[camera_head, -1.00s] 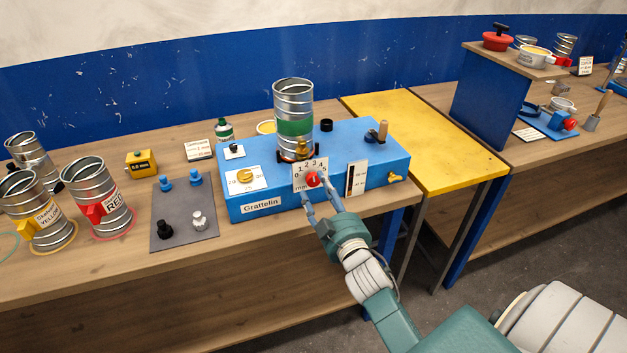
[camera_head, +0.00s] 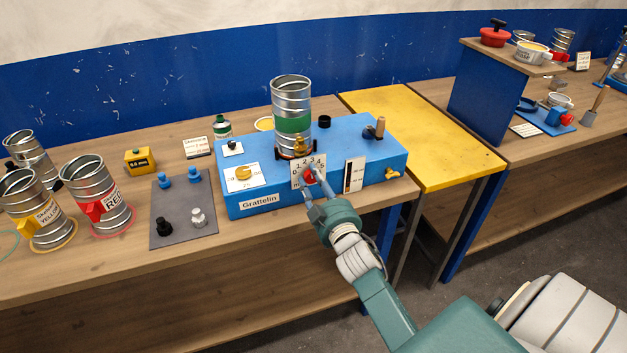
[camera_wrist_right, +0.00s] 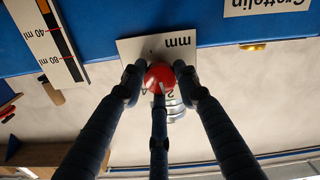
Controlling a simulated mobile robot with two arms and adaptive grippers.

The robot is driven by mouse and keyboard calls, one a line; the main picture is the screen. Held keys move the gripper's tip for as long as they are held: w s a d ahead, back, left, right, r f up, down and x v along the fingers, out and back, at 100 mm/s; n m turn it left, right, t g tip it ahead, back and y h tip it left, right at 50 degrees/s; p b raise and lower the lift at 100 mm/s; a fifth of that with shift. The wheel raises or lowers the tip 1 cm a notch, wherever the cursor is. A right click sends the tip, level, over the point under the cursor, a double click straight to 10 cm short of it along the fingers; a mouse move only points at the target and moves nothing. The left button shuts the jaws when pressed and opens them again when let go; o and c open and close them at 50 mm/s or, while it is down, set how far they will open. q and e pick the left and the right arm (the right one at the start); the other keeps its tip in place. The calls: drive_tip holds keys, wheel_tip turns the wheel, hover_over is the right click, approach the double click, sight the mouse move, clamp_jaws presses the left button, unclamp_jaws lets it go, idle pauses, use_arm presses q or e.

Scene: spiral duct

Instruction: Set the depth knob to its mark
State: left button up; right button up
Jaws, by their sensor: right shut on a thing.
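The depth knob is red (camera_head: 309,175) and sits on a white dial plate (camera_head: 298,183) marked with numbers and "mm", on the front of the blue Grattelin machine (camera_head: 345,150). My right gripper (camera_head: 311,182) is shut on the knob from the front. In the right wrist view the red knob (camera_wrist_right: 159,77) sits between the dark fingertips, with a pale pointer line on it. The fingers cover part of the scale, so I cannot tell exactly which number the knob points to. My left gripper is not in view.
A metal duct can with a green band (camera_head: 292,115) stands on the machine. A yellow knob (camera_head: 243,173) and a white gauge strip (camera_head: 354,174) flank the dial. A grey mat with several small fittings (camera_head: 180,225) and red and yellow labelled cans lie left.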

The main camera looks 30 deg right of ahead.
drive_tip(key=shift+r+n, duration=0.1)
drive_tip(key=shift+n, duration=0.5)
drive_tip(key=o, duration=1.1)
drive_tip(key=shift+o, duration=0.2)
drive_tip(key=shift+a, duration=0.1)
drive_tip(key=v, duration=1.2)
